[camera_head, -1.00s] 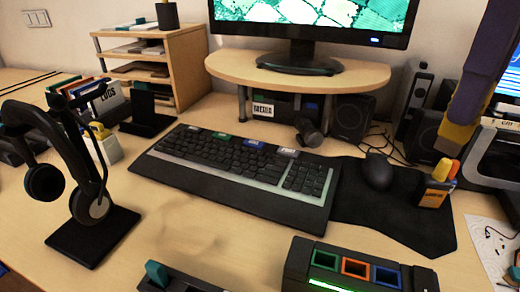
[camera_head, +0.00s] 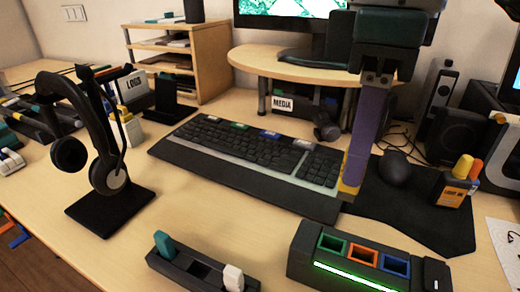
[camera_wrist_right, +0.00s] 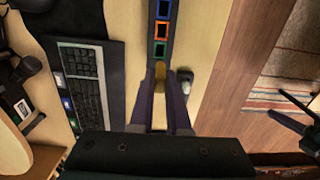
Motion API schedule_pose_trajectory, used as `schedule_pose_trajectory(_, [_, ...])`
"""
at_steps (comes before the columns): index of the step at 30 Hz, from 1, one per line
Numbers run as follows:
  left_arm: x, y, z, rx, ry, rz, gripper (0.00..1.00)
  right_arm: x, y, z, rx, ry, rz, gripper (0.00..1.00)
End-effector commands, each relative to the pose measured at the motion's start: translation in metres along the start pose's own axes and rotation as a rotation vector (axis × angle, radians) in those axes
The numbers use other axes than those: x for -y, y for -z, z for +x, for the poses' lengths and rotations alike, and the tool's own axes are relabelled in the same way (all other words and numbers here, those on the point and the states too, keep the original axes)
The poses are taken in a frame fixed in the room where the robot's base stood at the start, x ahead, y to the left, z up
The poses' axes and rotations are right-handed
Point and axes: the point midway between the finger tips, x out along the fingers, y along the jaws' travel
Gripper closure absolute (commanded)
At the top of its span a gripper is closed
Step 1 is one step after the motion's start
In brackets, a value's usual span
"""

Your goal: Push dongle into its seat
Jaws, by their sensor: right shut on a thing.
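My right gripper (camera_head: 348,188) reaches down from the top right, its purple fingers yellowish at the tips. It is over the table behind the seat block, near the keyboard's right end. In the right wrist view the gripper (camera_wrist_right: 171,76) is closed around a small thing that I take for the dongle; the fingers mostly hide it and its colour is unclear. The dark seat block (camera_head: 345,277) has green, orange and blue framed slots and a lit green strip. In the wrist view the green slot (camera_wrist_right: 159,50) lies just beyond the fingertips. My left gripper is not in view.
A dark holder (camera_head: 187,267) left of the block carries a teal piece (camera_head: 165,245) and a white piece (camera_head: 233,279), with an empty opening between. The keyboard (camera_head: 250,160), mouse (camera_head: 394,168) and headset stand (camera_head: 108,208) lie around. The table between headset and keyboard is clear.

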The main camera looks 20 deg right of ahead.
Motion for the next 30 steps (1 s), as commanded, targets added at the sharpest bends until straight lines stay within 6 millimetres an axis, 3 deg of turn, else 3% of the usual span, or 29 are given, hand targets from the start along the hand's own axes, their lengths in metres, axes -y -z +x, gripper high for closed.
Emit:
schedule_pose_trajectory(1, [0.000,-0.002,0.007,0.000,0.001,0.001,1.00,0.000,-0.001,0.016,0.003,0.001,0.001,1.00])
schedule_pose_trajectory(3, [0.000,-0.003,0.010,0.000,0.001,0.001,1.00,0.000,-0.001,0.028,0.002,0.001,0.001,1.00])
schedule_pose_trajectory(10, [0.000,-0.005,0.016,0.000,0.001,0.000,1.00,0.000,0.000,0.049,0.000,0.000,0.001,1.00])
schedule_pose_trajectory(16, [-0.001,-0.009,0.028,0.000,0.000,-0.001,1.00,0.000,0.000,0.087,0.002,0.001,0.000,1.00])
schedule_pose_trajectory(19, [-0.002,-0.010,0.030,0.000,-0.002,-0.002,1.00,0.000,0.000,0.096,-0.001,-0.001,0.000,1.00])
schedule_pose_trajectory(26, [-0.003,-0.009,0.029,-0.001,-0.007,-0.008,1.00,0.000,0.000,0.096,-0.001,-0.001,0.000,1.00])
schedule_pose_trajectory(27, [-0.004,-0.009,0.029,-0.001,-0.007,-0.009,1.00,0.000,0.000,0.096,-0.001,-0.001,0.000,0.82])
schedule_pose_trajectory(30, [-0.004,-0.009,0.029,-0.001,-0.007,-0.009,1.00,0.000,0.000,0.096,-0.001,-0.001,0.000,0.71])
